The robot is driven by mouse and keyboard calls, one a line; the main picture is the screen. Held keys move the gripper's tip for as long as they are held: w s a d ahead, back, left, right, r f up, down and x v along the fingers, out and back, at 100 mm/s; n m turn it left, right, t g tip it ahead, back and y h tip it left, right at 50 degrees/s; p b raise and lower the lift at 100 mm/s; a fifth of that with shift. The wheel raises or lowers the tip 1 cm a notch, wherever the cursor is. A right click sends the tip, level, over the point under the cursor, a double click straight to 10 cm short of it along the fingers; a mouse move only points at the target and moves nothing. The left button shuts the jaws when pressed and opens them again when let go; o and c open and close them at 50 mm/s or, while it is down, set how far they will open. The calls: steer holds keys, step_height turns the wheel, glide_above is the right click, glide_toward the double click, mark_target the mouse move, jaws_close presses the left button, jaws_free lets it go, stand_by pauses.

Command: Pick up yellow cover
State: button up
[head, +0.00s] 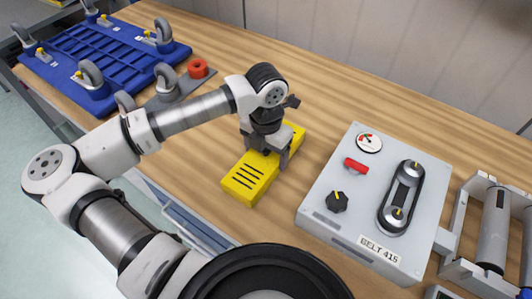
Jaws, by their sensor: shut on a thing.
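The yellow cover (250,178) is a long block with dark slots on its near end. It lies slantwise near the middle of the wooden table in the head view. My gripper (268,160) points down over the cover's middle and is shut on it, with a finger showing on its right side. My gripper and wrist hide the middle of the cover. I cannot tell whether the cover is lifted off the table or still touching it.
A grey control box (340,175) marked BELT 415, with a gauge, knob and belt, stands to the right. A roller frame (492,230) is at the far right. The table behind the cover is clear.

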step_height(320, 180, up, 20)
steer(key=b, duration=0.4)
stand_by(0.8)
